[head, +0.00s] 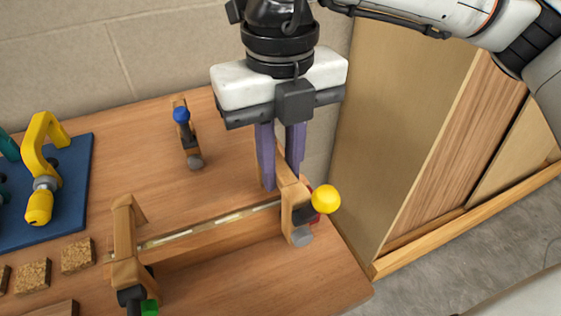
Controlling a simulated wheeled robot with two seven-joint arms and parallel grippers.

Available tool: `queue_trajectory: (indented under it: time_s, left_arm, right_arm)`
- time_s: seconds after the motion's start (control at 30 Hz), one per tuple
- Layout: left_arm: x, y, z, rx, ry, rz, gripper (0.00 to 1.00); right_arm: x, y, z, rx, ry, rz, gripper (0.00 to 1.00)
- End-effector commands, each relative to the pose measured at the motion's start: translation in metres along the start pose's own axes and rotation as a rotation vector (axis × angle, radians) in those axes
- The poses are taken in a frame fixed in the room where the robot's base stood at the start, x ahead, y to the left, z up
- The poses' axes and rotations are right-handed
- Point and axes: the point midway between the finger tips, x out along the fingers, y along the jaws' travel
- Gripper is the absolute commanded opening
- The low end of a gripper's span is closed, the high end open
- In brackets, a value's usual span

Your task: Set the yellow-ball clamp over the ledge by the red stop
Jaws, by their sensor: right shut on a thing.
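The yellow-ball clamp (293,208) is a wooden clamp with a yellow ball (326,198) and a grey foot. It stands upright at the right end of the ledge (208,241), a long wooden piece with a pale strip along its top. My right gripper (281,178) comes down from above, its purple fingers shut on the clamp's top bar. I cannot tell whether the clamp rests on the ledge or hangs just above it. A bit of red, likely the red stop (311,187), shows behind the yellow ball and is mostly hidden. My left gripper is out of view.
A green-ball clamp (124,242) sits over the ledge's left end. A blue-ball clamp (186,128) stands apart behind. A blue mat (76,205) with a yellow tool (42,165) and several cork blocks (78,256) lie left. A wooden panel (395,110) stands beyond the table's right edge.

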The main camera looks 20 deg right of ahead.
Motion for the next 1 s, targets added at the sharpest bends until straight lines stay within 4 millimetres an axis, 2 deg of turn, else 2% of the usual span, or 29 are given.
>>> queue_trajectory:
  time_s: [0.53, 1.0]
  left_arm:
    - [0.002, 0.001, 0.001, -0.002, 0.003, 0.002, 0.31]
    - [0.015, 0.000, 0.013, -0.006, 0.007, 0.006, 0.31]
  right_arm:
    - [0.003, 0.000, 0.000, 0.000, -0.001, 0.001, 0.00]
    - [0.024, 0.000, 0.000, 0.000, -0.001, 0.001, 0.00]
